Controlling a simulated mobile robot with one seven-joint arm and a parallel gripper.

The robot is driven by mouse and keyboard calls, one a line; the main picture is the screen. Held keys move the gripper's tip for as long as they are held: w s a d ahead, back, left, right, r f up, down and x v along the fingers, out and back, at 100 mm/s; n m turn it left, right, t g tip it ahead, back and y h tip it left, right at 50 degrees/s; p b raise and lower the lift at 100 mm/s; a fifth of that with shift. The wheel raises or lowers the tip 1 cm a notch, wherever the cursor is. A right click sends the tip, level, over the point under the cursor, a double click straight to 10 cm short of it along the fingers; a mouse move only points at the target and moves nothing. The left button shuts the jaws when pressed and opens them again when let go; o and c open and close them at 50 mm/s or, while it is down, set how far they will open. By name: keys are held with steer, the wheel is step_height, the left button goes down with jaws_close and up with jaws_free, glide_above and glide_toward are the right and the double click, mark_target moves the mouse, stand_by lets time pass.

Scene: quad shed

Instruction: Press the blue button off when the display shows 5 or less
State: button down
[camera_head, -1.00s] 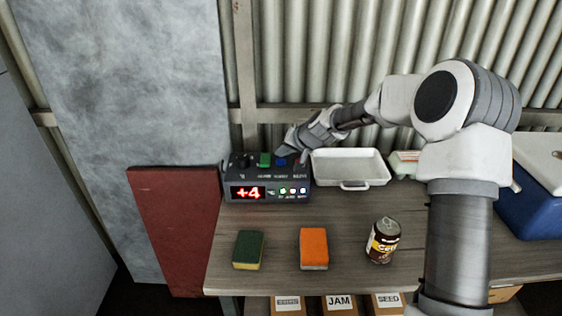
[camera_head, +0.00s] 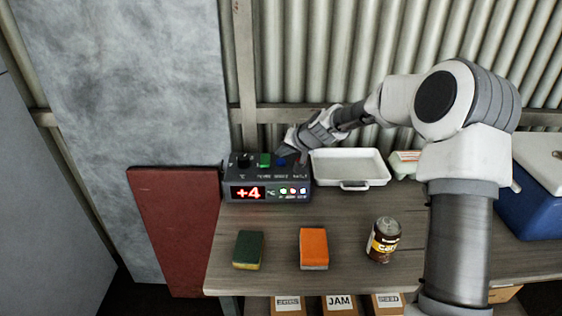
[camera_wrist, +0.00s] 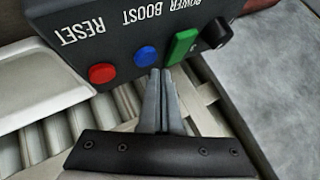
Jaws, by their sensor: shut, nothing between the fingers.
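The control box (camera_head: 238,178) is dark grey and stands at the back left of the table. Its red display (camera_head: 248,193) reads +4. The blue button (camera_wrist: 146,56) is round, labelled BOOST in the wrist view, between the red RESET button (camera_wrist: 102,73) and the green switch (camera_wrist: 182,46). In the head view the blue button (camera_head: 281,161) shows just left of my gripper (camera_head: 289,150). In the wrist view my gripper (camera_wrist: 162,74) is shut and empty, its tips close to the blue button's lower right edge; I cannot tell whether they touch.
A white tray (camera_head: 348,185) stands right of the box. Two sponges, one green-topped (camera_head: 248,248) and one orange (camera_head: 314,246), and a brown can (camera_head: 383,240) stand on the table's front part. A corrugated wall (camera_head: 300,60) rises close behind.

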mark_target(283, 164)
steer(key=shift+f, duration=0.1)
steer(key=shift+f+b, duration=0.35)
steer(key=shift+b, duration=0.3)
steer(key=shift+f+b, duration=0.45)
steer(key=shift+b, duration=0.05)
stand_by(0.7)
steer(key=shift+r, duration=0.1)
steer(key=shift+r+p, duration=0.45)
steer(key=shift+r, duration=0.35)
steer(key=shift+r+p, duration=1.5)
steer(key=shift+r, duration=1)
steer(key=shift+s+r, duration=0.1)
